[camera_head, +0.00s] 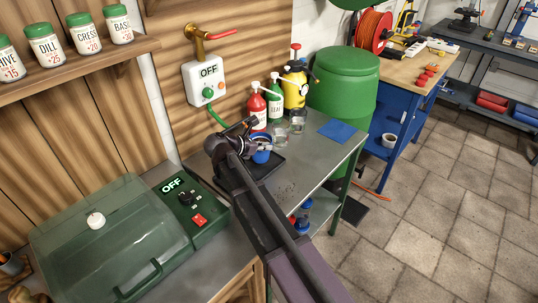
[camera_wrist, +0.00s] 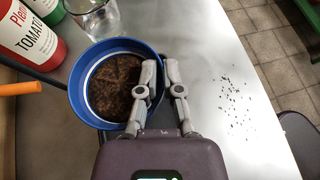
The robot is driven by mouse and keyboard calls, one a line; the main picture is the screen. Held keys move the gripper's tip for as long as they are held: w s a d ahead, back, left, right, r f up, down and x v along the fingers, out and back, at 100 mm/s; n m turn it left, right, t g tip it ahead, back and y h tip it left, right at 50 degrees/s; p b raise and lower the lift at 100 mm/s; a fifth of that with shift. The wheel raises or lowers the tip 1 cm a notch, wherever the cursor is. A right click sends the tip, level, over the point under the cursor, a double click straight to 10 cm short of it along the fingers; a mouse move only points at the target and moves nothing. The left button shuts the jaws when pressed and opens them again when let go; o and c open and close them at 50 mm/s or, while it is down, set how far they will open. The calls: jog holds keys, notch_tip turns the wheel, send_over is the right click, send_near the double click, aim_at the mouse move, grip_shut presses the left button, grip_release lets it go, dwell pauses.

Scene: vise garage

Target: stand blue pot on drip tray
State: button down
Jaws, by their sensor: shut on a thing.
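The blue pot (camera_head: 262,156) holds dark soil. It is at the black drip tray (camera_head: 268,170) on the grey metal bench. In the wrist view the blue pot (camera_wrist: 77,90) shows from above, looking roughly level. My gripper (camera_head: 248,146) is shut on the pot's rim. In the wrist view my gripper (camera_wrist: 161,70) has one finger inside the rim and one outside, on the pot's right side. In the wrist view most of the tray is hidden under the pot. I cannot tell whether the pot's base touches the tray.
A red tomato bottle (camera_head: 257,107), a green bottle (camera_head: 274,100) and glass jars (camera_head: 280,133) stand close behind the pot. A yellow sprayer (camera_head: 295,88) is farther back. A blue mat (camera_head: 338,131) lies at the bench's right.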

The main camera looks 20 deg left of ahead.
jog(key=shift+f+b, duration=0.75)
jog(key=shift+f, duration=0.35)
jog(key=shift+f, duration=0.1)
jog(key=c, duration=0.8)
grip_release()
